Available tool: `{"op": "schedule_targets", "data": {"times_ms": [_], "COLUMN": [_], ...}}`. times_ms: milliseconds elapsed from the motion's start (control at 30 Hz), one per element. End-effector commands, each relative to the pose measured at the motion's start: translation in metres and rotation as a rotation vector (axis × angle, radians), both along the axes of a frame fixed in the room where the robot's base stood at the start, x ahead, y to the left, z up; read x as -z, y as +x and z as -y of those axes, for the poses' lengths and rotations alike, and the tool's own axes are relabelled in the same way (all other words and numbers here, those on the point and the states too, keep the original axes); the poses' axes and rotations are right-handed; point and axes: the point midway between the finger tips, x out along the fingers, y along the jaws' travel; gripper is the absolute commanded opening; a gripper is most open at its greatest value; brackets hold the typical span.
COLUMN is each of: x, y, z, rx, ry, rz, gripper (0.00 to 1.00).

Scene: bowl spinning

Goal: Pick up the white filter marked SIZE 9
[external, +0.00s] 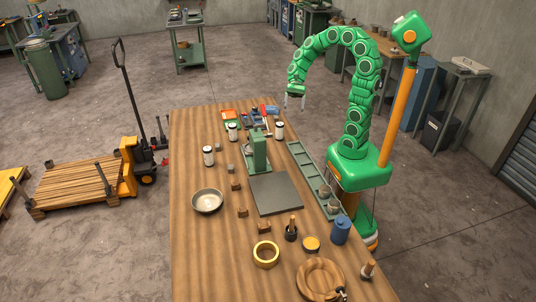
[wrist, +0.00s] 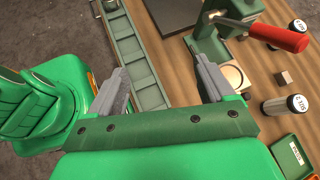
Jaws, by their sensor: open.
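Three white cylinders with dark ends, which look like the filters, stand on the wooden table in the external view: a left one (external: 208,155), a middle one (external: 232,131) and a right one (external: 279,130). Two white cylinders also show at the right of the wrist view, a lower one (wrist: 284,107) and an upper one (wrist: 297,28). Both have dark labels, but I cannot read the number on either for certain. My gripper (external: 294,101) is open and empty, raised above the table's far right side. Its two fingers (wrist: 160,64) are apart in the wrist view.
A green press (external: 259,155) with a red handle (wrist: 278,36) stands between the filters and a dark plate (external: 276,194). A long green divided tray (external: 308,171) lies along the right edge. A metal bowl (external: 207,201) and small cubes (external: 236,185) stand nearer. Red and blue bins (external: 229,114) are at the far end.

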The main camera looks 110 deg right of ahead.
Motion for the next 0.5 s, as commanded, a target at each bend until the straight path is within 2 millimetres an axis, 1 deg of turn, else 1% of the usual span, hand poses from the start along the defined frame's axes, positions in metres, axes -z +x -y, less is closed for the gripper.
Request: {"op": "schedule_targets", "data": {"times_ms": [33,200,300,500], "x": [0.0,-0.002,-0.003,-0.004], "y": [0.001,0.005,0.004,0.001], "z": [0.013,0.053,0.072,0.103], "rx": [0.055,0.219,0.294,0.409], "ry": [0.029,0.126,0.172,0.244], "rz": [-0.003,-0.012,-0.014,-0.011], "gripper": [0.82,0.82,0.82,0.82]}}
